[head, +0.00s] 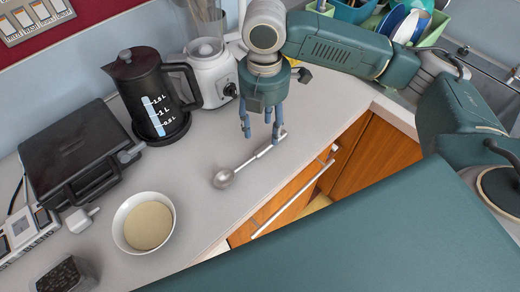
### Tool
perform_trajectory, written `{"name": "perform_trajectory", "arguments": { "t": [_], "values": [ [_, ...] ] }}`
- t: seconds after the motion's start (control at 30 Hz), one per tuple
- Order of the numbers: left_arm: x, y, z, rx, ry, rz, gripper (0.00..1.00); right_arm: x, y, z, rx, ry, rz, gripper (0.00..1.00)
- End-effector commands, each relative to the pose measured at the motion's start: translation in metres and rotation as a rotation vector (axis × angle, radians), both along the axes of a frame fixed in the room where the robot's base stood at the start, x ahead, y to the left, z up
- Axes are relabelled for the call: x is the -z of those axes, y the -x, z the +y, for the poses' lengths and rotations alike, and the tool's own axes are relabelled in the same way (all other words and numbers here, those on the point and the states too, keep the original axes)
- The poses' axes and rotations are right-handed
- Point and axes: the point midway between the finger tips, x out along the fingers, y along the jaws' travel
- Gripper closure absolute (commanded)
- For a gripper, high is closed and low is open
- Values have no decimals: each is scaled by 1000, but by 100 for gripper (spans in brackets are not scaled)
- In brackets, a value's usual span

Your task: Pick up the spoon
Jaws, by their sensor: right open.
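A metal spoon (224,178) with a round bowl and a long thin handle lies on the light grey counter (190,226) in the head view. Its bowl points to the lower left and its handle runs to the upper right, near the counter's front edge. My right gripper (262,138) points downward over the handle end with its fingers apart. Nothing shows between the fingers except part of the view of the counter and handle. I cannot tell whether a finger touches the handle. My left gripper is not in view.
A black kettle (148,92) and a white blender (208,78) stand behind the spoon. A white bowl (118,226) of beige contents, a black grill (66,150) and a dark container (66,274) stand to the left. A dish rack with dishes (404,24) is at the upper right.

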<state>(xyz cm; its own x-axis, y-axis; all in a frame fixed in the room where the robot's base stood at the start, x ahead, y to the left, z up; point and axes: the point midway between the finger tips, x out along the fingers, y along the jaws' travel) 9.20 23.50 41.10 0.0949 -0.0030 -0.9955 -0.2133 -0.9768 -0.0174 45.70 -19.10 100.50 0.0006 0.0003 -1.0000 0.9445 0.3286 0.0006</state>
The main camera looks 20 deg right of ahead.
Motion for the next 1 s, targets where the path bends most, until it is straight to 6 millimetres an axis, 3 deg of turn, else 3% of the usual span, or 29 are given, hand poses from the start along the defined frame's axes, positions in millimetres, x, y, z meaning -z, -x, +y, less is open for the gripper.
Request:
{"name": "perform_trajectory", "arguments": {
  "t": [0.23, 0.5, 0.77, 0.83, 1.0],
  "values": [
    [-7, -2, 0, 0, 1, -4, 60, 20, 1, -3, 0, 1, 3, 51],
    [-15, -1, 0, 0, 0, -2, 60, 57, 2, -6, 0, 1, 1, 51],
    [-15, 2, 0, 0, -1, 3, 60, 62, 2, -6, -2, 1, 0, 51],
    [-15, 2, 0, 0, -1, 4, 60, 62, 2, -6, -2, 1, 0, 59],
    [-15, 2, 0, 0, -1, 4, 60, 62, 2, -6, -2, 1, -1, 93]
  ]
}}
